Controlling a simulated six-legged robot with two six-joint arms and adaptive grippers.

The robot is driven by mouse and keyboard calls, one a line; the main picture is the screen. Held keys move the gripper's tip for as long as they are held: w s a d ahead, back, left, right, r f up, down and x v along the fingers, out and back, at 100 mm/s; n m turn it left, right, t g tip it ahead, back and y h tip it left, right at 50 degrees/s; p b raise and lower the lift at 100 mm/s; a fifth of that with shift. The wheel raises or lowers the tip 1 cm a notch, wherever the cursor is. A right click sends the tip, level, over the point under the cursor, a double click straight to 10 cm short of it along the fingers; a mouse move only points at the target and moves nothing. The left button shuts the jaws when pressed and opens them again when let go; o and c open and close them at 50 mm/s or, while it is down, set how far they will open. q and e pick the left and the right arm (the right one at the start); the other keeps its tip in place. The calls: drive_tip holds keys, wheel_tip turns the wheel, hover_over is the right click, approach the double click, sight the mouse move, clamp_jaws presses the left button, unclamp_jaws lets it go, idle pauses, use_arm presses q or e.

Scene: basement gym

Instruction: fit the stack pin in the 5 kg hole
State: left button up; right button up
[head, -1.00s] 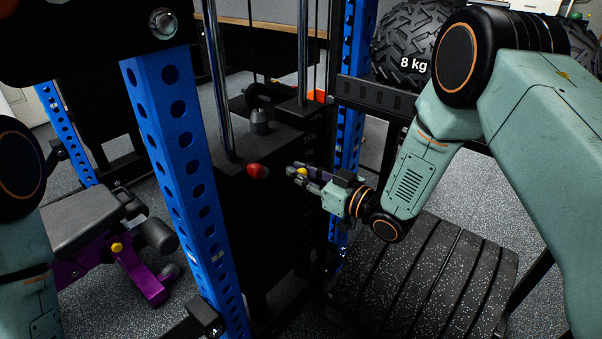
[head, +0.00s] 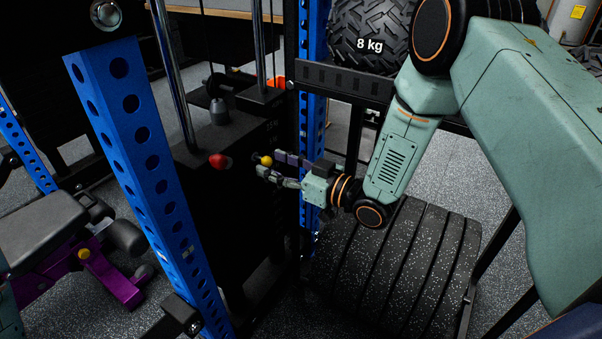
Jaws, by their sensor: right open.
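The dark weight stack (head: 225,215) stands upright between chrome guide rods. A red knob (head: 220,161) sits at its upper front; it looks like the head of the stack pin, but its shaft is not visible. My right gripper (head: 260,172) is open just right of the red knob, with a small gap between them. A yellow ball-shaped knob (head: 266,160) shows at its fingertips; I cannot tell whether it lies between the fingers or behind them. The stack's holes and the 5 kg mark are too dark to read. My left gripper is out of view.
A blue perforated upright (head: 150,180) stands left of the stack; another blue upright (head: 312,120) is behind my right gripper. A tyre-like weight marked 8 kg (head: 350,20) sits on a shelf. A bench (head: 40,230) is at left.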

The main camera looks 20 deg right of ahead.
drive_tip(key=v, duration=0.8)
drive_tip(key=shift+s+d, duration=0.25)
drive_tip(key=shift+s, duration=0.05)
drive_tip(key=shift+s+d, duration=0.1)
